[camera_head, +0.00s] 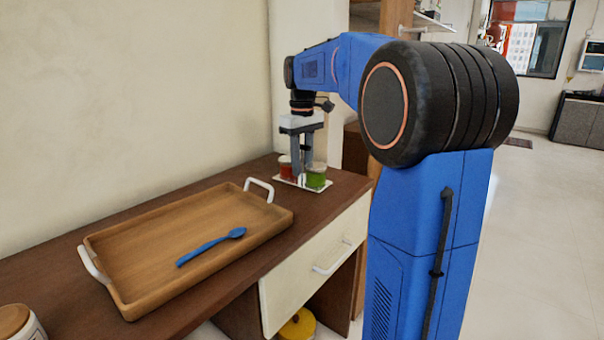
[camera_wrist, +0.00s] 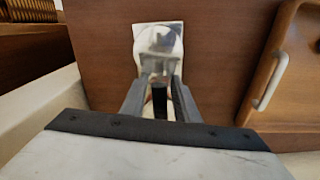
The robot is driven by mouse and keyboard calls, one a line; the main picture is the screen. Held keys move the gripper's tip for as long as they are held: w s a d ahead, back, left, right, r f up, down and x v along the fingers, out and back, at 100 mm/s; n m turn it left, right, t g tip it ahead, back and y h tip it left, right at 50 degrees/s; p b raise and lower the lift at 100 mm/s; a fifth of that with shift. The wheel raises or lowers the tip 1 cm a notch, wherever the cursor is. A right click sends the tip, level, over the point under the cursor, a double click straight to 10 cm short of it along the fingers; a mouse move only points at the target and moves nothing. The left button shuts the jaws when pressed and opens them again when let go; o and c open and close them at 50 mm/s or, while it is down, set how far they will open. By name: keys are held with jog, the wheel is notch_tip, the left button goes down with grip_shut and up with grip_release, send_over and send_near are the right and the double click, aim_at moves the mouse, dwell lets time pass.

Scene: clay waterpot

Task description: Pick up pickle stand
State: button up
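The pickle stand (camera_head: 287,182) is at the far end of the brown table, with a white base, a red jar (camera_head: 285,167) on the left and a green jar (camera_head: 316,177) on the right. My gripper (camera_head: 301,172) points down between the jars, low over the stand. In the wrist view, the stand's pale base (camera_wrist: 143,32) lies beyond my fingertips (camera_wrist: 161,80), with a blurred, glassy round shape on it. The fingers stand apart with a dark upright piece between them. I cannot tell whether they press on it. The fingers hide part of the stand.
A wooden tray (camera_head: 120,262) with white handles lies on the table (camera_head: 345,190), left of the stand, holding a blue spoon (camera_head: 212,246). A jar with a wooden lid (camera_head: 14,320) is at the near left. The wall runs behind the table.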

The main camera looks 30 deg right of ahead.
jog(key=shift+f, duration=0.15)
grip_shut()
